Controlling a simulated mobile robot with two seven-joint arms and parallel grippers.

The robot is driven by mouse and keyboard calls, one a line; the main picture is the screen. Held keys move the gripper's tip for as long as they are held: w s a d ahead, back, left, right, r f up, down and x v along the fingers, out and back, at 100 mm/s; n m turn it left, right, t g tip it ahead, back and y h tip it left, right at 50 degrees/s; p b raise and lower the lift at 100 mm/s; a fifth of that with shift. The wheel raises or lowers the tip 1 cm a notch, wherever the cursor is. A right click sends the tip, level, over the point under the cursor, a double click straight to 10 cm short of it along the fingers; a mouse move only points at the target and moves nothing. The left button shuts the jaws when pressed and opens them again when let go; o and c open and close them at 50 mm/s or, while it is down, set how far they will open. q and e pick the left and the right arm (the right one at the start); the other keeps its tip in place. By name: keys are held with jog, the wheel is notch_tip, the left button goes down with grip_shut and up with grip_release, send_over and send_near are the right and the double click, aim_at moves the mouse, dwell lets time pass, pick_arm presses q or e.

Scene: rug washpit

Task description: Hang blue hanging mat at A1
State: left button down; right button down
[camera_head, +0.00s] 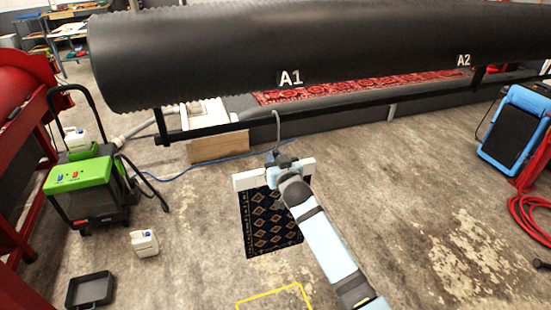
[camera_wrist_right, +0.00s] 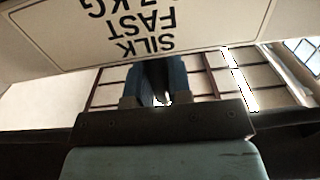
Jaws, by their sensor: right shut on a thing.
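The blue hanging mat (camera_head: 270,222) is dark navy with a diamond pattern and hangs from a white bar (camera_head: 249,181). A grey hook (camera_head: 277,124) rises above the bar. My right gripper (camera_head: 282,160) is shut on the mat's hanger at the bar's middle and hides part of it. The white label A1 (camera_head: 290,78) is on the big black roller (camera_head: 200,55), above the hook. The hook's top overlaps the black rail (camera_head: 240,124) under the roller; I cannot tell whether they touch. The right wrist view shows the gripper fingers (camera_wrist_right: 157,85) below an upside-down sign (camera_wrist_right: 150,25). My left gripper is out of view.
A green-and-black machine (camera_head: 85,190) stands at the left, with a white canister (camera_head: 145,243) and black tray (camera_head: 90,290) near it. A blue panel unit (camera_head: 515,130) and red hose (camera_head: 530,215) are at the right. Label A2 (camera_head: 464,60) is farther right. The floor is clear right of the mat.

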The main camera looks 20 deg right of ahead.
jog(key=c, duration=1)
grip_release()
jog(key=shift+o, duration=0.2)
jog(key=shift+f, duration=0.1)
jog(key=shift+s+f, duration=0.1)
jog(key=shift+s, duration=0.2)
jog(key=s+b, duration=0.2)
jog(key=s, duration=1.1)
jog(key=s+f+g+p, duration=0.2)
jog(key=s+f, duration=0.4)
jog(key=s, duration=0.3)
jog(key=s+f+n+g+y+p, duration=0.1)
jog(key=s+f+g, duration=0.1)
jog(key=s+f, duration=0.4)
jog(key=s+f+n+g+y+p, duration=0.1)
jog(key=s+f+g+p, duration=0.1)
jog(key=s+f, duration=0.5)
jog(key=s, duration=0.5)
jog(key=shift+s+a+g+p, duration=0.2)
jog(key=shift+s+g+p, duration=0.1)
jog(key=shift+s+g, duration=0.1)
